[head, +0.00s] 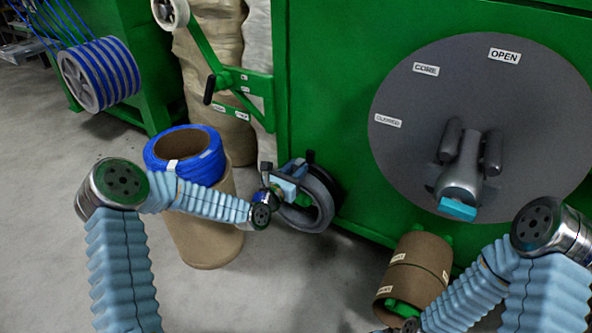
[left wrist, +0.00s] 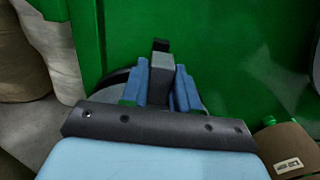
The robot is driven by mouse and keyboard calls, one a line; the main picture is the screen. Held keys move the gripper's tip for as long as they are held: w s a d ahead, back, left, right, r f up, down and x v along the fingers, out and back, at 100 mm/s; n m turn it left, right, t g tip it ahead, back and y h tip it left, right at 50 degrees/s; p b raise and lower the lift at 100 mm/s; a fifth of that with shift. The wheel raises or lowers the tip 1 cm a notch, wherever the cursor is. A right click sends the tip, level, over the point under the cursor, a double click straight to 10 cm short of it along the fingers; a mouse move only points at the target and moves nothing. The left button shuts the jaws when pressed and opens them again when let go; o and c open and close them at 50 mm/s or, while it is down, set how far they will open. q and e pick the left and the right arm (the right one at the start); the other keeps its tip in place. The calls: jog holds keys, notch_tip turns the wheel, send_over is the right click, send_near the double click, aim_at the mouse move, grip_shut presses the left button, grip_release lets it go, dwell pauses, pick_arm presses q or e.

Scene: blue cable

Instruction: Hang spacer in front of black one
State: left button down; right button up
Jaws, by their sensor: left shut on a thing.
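A dark grey ring-shaped spacer (head: 322,197) is at the front of the green machine, low and left of its big disc. My left gripper (head: 284,186), with light-blue fingers, is at the ring's upper left and is shut on its grey upper part. In the left wrist view the blue fingers (left wrist: 160,85) stand on both sides of a grey block (left wrist: 160,72). A black piece (left wrist: 161,45) shows just behind the block; I cannot tell whether it belongs to a separate black spacer. My right arm enters at lower right, with its gripper outside the picture.
The green machine (head: 335,110) fills the background, with a grey disc (head: 420,100) and its handle (head: 460,185). A blue cable coil (head: 200,158) sits on a brown cylinder (head: 205,235) at left. The floor at bottom centre is clear.

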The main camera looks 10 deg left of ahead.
pick_arm(q)
jog(key=shift+f, duration=0.15)
jog(key=shift+c, duration=0.4)
grip_release()
dwell(0.6)
jog(key=shift+b, duration=0.35)
jog(key=shift+r+p, duration=1.4)
jog(key=shift+r, duration=1.1)
jog(key=shift+v, duration=1.55)
dwell(0.9)
jog(key=p+v, duration=0.1)
jog(key=v, duration=0.9)
jog(key=shift+p, duration=0.35)
